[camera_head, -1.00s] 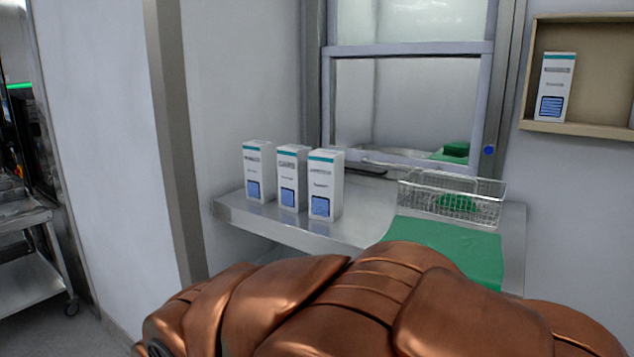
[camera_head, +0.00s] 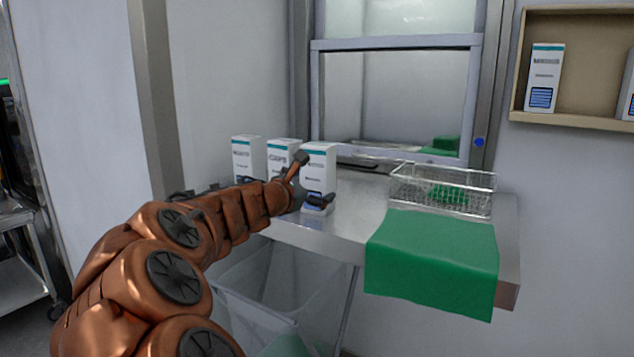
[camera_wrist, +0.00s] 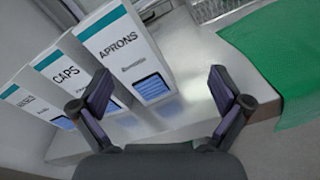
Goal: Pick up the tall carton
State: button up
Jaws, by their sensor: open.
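Three tall white cartons with teal top bands and blue patches stand upright in a row on the steel counter. The right one (camera_head: 320,162), labelled APRONS in the wrist view (camera_wrist: 128,52), is nearest my gripper. The CAPS carton (camera_head: 283,153) is in the middle, also in the wrist view (camera_wrist: 72,72), and another carton (camera_head: 246,154) is at the left. My gripper (camera_head: 308,178) is open in front of the right carton, its fingers spread and empty. In the wrist view my fingers (camera_wrist: 158,90) show with the APRONS carton beyond, left of centre. I cannot tell whether a finger touches it.
A wire basket (camera_head: 442,190) with green contents stands on the counter (camera_head: 350,215) to the right. A green cloth (camera_head: 432,262) hangs over the front edge. A wall shelf (camera_head: 575,118) holds another carton (camera_head: 544,78). A window hatch is behind.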

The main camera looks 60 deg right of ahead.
aim_at(318, 172)
jog(key=w+d+n, duration=0.1)
jog(key=w+d+n+t, duration=0.1)
jog(key=w+n, duration=0.1)
jog(key=w+d+n, duration=0.1)
jog(key=n, duration=0.1)
jog(key=shift+w+d+f+t+h, duration=0.2)
jog(key=shift+w+d+t+h, duration=0.1)
jog(key=shift+h, duration=0.1)
jog(key=shift+w+d+n, duration=0.25)
jog(key=shift+d+n, duration=0.15)
jog(key=shift+n, duration=0.2)
jog(key=shift+w+d+f+p, duration=0.1)
jog(key=shift+w+d+p, duration=0.1)
jog(key=shift+d, duration=1)
jog(key=shift+w+d+f+p, duration=0.15)
jog(key=shift+d+p, duration=0.1)
jog(key=shift+d, duration=1)
jog(key=shift+w+d+f+p, duration=0.1)
jog(key=shift+w+d+p, duration=0.1)
jog(key=shift+d, duration=1)
jog(key=shift+c, duration=0.4)
jog(key=c, duration=1.2)
